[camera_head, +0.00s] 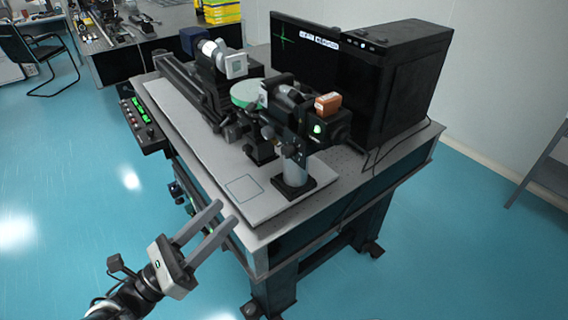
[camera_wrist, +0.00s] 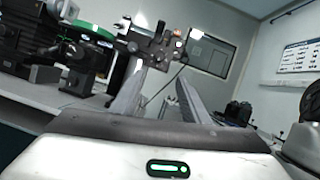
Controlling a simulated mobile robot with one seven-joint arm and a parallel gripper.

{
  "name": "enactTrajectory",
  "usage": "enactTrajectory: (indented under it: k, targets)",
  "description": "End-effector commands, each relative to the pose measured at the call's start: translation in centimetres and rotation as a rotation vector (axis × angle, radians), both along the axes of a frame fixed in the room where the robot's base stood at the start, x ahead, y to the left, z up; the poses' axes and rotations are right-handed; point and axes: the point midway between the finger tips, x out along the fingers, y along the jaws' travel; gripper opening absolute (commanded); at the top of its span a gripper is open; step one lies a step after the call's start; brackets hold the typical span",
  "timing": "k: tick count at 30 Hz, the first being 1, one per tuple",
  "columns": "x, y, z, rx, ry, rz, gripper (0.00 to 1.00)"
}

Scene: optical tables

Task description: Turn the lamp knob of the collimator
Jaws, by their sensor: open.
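The optical table (camera_head: 205,153) carries a bench of instruments. A tube assembly with a white square front and a blue rear (camera_head: 236,66) stands at the back left; it may be the collimator. A dark instrument with an orange block (camera_head: 328,102) stands on a post nearer the front. I cannot make out a lamp knob. A black control box (camera_head: 143,125) with green displays hangs at the table's left edge. My gripper (camera_head: 225,214) is open and empty, near the table's front left edge. In the wrist view, its fingers (camera_wrist: 160,85) are apart with nothing between them.
A monitor (camera_head: 305,52) and a black computer case (camera_head: 392,85) stand at the table's back right. Another bench (camera_head: 125,48) and a chair (camera_head: 35,55) are at the far left. Blue floor on the left is clear.

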Motion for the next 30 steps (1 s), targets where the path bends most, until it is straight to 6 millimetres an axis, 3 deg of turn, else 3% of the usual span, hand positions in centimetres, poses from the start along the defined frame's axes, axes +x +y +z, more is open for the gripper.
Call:
enactTrajectory:
  k: [5, 21, 30]
  targets:
    - [1.0, -1.2, 0.8, -0.005, -0.003, 0.000, 0.42]
    - [7.6, -9.6, 5.1, -0.002, -0.002, -0.003, 0.42]
    - [9.7, -12.2, 6.4, -0.001, -0.001, -0.001, 0.42]
